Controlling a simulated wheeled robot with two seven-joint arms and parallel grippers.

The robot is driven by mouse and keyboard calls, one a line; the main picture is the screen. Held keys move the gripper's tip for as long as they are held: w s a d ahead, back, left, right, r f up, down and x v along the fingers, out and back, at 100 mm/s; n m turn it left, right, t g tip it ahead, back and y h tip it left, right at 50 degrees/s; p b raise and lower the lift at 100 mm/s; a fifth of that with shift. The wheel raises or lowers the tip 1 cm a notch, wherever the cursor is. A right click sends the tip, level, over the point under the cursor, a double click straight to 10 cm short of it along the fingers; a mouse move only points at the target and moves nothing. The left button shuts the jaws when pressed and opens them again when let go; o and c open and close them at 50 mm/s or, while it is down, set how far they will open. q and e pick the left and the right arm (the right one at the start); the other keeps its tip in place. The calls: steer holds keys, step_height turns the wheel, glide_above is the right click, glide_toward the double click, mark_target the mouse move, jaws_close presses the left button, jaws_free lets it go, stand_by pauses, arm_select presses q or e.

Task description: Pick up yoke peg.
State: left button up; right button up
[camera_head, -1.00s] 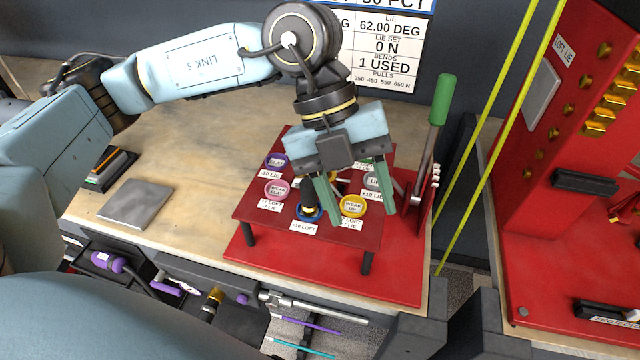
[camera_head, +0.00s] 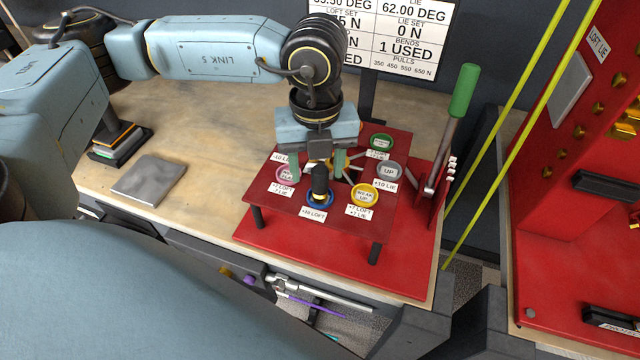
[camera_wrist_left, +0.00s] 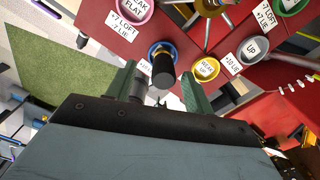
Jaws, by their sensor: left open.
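The yoke peg (camera_head: 320,184) is a black upright post standing in the blue ring (camera_head: 320,201) labelled +10 LOFT, at the front of the raised red plate (camera_head: 275,198). My left gripper (camera_head: 316,166) is open, its two green fingers pointing down behind and above the peg. In the left wrist view the black peg (camera_wrist_left: 163,70) shows between the two spread fingertips (camera_wrist_left: 158,76), with the blue ring (camera_wrist_left: 163,47) around its base. I cannot tell whether any finger touches it. My right gripper is not in view.
Pink, yellow (camera_head: 365,195), grey (camera_head: 390,172) and green (camera_head: 381,142) rings surround the plate's middle. A green-handled lever (camera_head: 462,92) stands at the right. A grey pad (camera_head: 149,180) lies at the left; the bench between is clear.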

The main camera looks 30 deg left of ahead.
mark_target(320, 183)
arm_select(q)
steer(key=shift+w+d+f+p, duration=0.15)
steer(key=shift+f+p, duration=0.25)
steer(key=shift+f, duration=1.9)
jaws_close()
